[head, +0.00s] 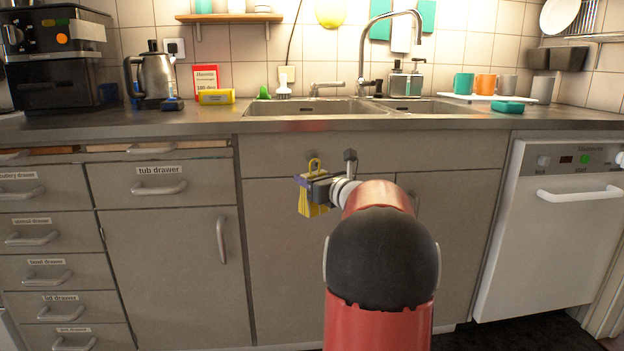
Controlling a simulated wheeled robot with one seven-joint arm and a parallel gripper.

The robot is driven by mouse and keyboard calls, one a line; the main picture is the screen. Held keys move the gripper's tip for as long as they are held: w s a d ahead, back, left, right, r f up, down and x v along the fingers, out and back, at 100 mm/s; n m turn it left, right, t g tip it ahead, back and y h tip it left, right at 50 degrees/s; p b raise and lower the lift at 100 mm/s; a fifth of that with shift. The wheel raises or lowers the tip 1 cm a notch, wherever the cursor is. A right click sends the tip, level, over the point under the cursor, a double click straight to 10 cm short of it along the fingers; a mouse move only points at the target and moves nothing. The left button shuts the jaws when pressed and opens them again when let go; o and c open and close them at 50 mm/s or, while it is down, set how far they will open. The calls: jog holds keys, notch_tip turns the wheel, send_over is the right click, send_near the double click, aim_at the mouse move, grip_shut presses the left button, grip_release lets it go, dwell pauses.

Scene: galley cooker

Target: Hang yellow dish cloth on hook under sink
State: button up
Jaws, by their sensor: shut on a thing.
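The yellow dish cloth (312,208) hangs from my gripper in front of the cabinet front under the sink. Its yellow loop stands up above the gripper. My gripper (306,183) is shut on the cloth, and its body hides part of it. One dark hook (310,155) is on the panel just behind the top of the loop. A second hook (350,155) is to the right, above my wrist. I cannot tell whether the loop is around the left hook or only in front of it.
The sink (320,107) is set in the counter above. Cabinet doors and labelled drawers (35,237) are at left, with a door handle (221,240) sticking out. A white dishwasher (560,225) is at right. My arm covers much of the right sink cabinet door.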

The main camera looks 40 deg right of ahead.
dwell(0.4)
jog(key=o, duration=1.1)
jog(key=shift+c, duration=0.2)
jog(key=shift+s, duration=0.1)
jog(key=s, duration=0.7)
jog(key=shift+s, duration=0.35)
jog(key=shift+a, duration=0.2)
